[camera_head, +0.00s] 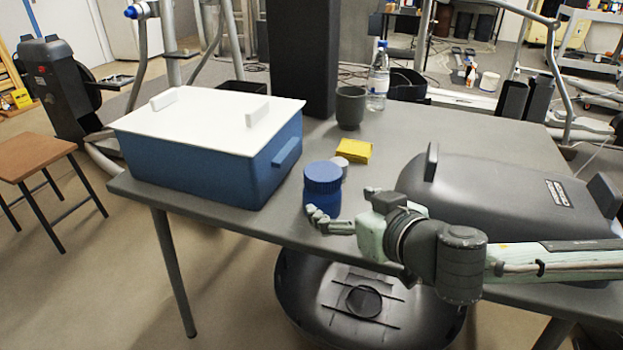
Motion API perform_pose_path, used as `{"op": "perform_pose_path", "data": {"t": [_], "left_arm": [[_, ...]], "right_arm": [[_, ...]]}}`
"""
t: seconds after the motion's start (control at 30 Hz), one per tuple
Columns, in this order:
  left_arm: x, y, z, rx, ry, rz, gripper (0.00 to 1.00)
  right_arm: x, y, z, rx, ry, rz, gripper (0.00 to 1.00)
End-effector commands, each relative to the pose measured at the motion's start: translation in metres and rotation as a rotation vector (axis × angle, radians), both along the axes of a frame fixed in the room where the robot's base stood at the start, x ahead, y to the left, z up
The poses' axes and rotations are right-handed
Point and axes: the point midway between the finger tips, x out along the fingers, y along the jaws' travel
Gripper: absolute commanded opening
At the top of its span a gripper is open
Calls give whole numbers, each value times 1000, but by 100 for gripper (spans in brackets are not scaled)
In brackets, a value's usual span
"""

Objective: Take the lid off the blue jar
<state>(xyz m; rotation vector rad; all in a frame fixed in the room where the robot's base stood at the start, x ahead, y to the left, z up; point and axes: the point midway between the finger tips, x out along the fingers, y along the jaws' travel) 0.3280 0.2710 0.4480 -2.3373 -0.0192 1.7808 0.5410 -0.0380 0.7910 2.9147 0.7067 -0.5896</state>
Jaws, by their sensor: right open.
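The blue jar (321,198) stands upright near the front edge of the grey table. Its ribbed blue lid (322,176) sits on top of it. My right gripper (342,203) is open and empty, just right of the jar. One finger reaches left across the front of the jar's lower part in the picture, and the other finger is behind and to the right. I cannot tell whether a finger touches the jar. My left gripper is out of view.
A blue bin (205,160) with a white lid stands left of the jar. A black case (500,205) lies on the right. Behind the jar are a small grey cylinder (341,164), a yellow box (354,151), a dark cup (350,108) and a bottle (378,82).

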Motion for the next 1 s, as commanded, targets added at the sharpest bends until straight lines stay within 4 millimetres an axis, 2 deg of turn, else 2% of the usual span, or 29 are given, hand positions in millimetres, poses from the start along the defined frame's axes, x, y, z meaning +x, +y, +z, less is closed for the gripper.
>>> {"op": "perform_pose_path", "data": {"t": [0.6,0.9,1.0], "left_arm": [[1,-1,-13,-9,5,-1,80],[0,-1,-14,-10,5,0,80],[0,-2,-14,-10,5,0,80]], "right_arm": [[60,35,-23,0,-2,2,85],[64,36,-26,1,0,0,85],[64,36,-26,1,0,0,72]]}}
